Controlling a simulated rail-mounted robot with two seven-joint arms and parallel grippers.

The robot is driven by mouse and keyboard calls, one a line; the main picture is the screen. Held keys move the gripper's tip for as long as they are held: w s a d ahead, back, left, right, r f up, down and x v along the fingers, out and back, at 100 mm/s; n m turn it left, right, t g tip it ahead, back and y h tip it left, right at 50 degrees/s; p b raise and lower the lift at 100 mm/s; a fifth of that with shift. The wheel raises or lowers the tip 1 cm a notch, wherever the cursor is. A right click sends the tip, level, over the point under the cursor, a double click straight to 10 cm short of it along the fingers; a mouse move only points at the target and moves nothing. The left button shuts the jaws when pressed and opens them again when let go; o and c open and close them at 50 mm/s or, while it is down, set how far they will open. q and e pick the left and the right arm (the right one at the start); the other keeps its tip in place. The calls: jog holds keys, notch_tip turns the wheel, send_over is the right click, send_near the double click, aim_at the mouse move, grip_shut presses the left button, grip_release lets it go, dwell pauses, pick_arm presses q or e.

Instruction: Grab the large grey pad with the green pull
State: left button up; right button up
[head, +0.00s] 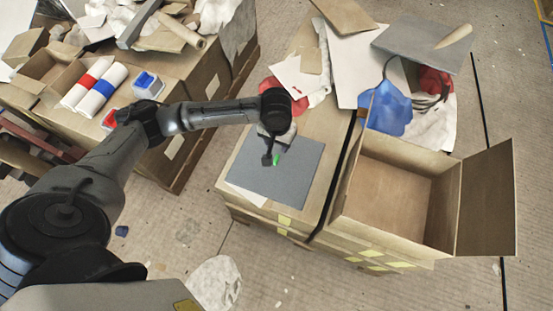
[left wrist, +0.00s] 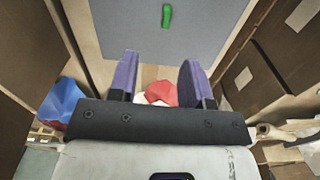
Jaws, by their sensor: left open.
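The large grey pad (head: 298,172) lies flat on the near end of a cardboard box stack, with a pale sheet edge showing under its near left side. Its small green pull (head: 277,158) stands near the middle. My left gripper (head: 271,160) is over the pad, just left of the pull in the head view, and hides part of the pad. In the left wrist view the pad (left wrist: 120,30) fills the top and the pull (left wrist: 166,15) lies beyond the fingertips. The left gripper (left wrist: 157,70) is open, with nothing between its fingers. My right gripper is not in view.
An open cardboard box (head: 395,200) stands right of the pad. A blue cloth (head: 388,108), another grey sheet (head: 425,42) and white sheets lie beyond.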

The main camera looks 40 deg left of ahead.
pick_arm(q)
jog(key=a+f+b, duration=0.1)
jog(key=f, duration=0.1)
jog(key=b, duration=0.5)
send_over(276, 158)
jog(key=shift+n, duration=0.3)
jog(key=f, duration=0.8)
jog(key=shift+s+d, duration=0.2)
jog(key=f+b, duration=0.3)
jog(key=f, duration=0.1)
jog(key=shift+w+a+f+b, duration=0.1)
jog(key=shift+w+a+b, duration=0.05)
jog(key=shift+w+b, duration=0.15)
jog(key=shift+f, duration=0.45)
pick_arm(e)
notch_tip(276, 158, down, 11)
pick_arm(q)
jog(key=shift+r, duration=0.1)
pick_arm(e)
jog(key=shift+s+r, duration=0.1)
pick_arm(q)
jog(key=shift+c, duration=1.3)
grip_shut()
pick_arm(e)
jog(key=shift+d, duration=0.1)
